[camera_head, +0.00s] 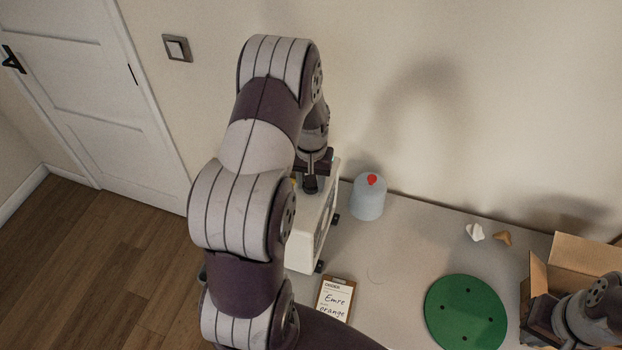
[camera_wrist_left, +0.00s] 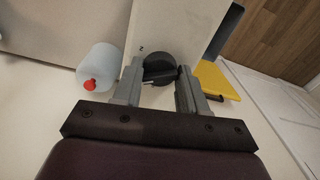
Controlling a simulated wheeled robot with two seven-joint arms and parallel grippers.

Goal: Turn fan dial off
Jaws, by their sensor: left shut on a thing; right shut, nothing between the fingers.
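The fan is a white box (camera_head: 304,241) on the table, partly hidden behind my left arm in the head view. In the left wrist view its white face (camera_wrist_left: 178,28) carries a black dial (camera_wrist_left: 158,66). My left gripper (camera_wrist_left: 160,82) has a finger on each side of the dial and is shut on it. In the head view my left gripper (camera_head: 311,178) is over the fan's top, its fingertips hard to make out. My right gripper (camera_head: 540,322) is shut and empty at the lower right, by the cardboard box.
A blue-grey bottle with a red tip (camera_head: 368,198) stands close beside the fan. A clipboard (camera_head: 335,299), a green disc (camera_head: 465,312), small white and brown pieces (camera_head: 503,238) and an open cardboard box (camera_head: 583,255) are on the table. A yellow object (camera_wrist_left: 215,80) shows near the left gripper.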

